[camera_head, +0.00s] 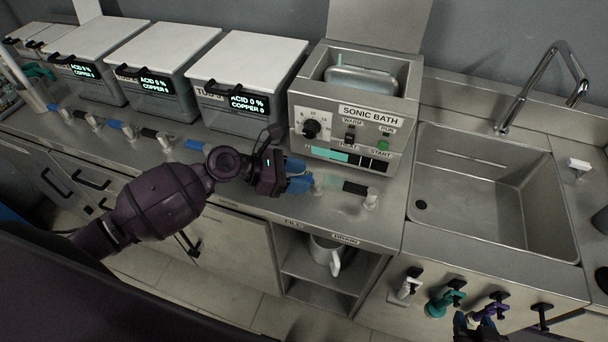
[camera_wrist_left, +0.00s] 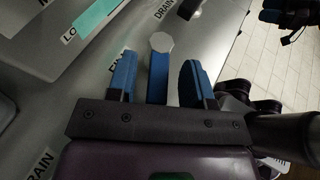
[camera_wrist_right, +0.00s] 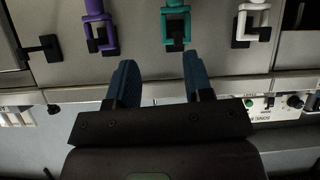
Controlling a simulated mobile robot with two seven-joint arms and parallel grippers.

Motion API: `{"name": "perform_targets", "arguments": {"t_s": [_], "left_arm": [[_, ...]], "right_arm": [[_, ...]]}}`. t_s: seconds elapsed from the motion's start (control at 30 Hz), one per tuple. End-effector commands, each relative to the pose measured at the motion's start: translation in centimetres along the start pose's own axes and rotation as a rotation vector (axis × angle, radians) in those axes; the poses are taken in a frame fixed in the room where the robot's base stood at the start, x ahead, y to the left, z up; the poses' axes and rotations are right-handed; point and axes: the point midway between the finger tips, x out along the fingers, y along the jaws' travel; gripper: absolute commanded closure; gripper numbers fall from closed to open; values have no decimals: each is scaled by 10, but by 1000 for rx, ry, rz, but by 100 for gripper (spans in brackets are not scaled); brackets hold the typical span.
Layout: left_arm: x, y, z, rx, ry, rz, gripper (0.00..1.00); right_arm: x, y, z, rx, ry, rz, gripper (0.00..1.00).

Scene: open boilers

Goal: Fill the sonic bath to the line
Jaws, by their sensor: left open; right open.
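The sonic bath (camera_head: 352,105) stands on the counter with its lid up and a metal vessel (camera_head: 362,80) in its opening. My left gripper (camera_head: 298,184) is at the valves in front of the bath, open. In the left wrist view, a blue valve handle (camera_wrist_left: 158,75) with a grey end lies between its fingers (camera_wrist_left: 160,80), with gaps on both sides. A black-handled valve (camera_head: 362,192) is to the right. My right gripper (camera_wrist_right: 160,82) is open and empty, below the sink front.
A sink (camera_head: 490,190) with a tap (camera_head: 540,90) is right of the bath. Purple (camera_wrist_right: 98,25), teal (camera_wrist_right: 175,25) and white (camera_wrist_right: 253,20) clamps hang on the cabinet front. Several lidded tanks stand left. A white mug (camera_head: 326,255) is on the shelf below.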

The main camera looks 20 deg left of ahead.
Motion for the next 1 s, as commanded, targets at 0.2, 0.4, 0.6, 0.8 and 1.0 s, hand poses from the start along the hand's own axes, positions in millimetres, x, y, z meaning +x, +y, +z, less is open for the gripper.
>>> {"name": "perform_targets", "arguments": {"t_s": [0.2,0.4,0.6,0.8,1.0], "left_arm": [[14,0,0,2,0,1,53],[16,0,0,1,0,0,53],[16,0,0,2,0,0,68],[15,0,0,2,0,0,99],[15,0,1,2,1,-4,100]], "right_arm": [[0,0,0,0,0,0,53],[0,0,0,1,0,0,53],[0,0,0,1,0,0,53],[0,0,0,1,0,0,53],[-1,0,-2,1,0,0,53]]}}
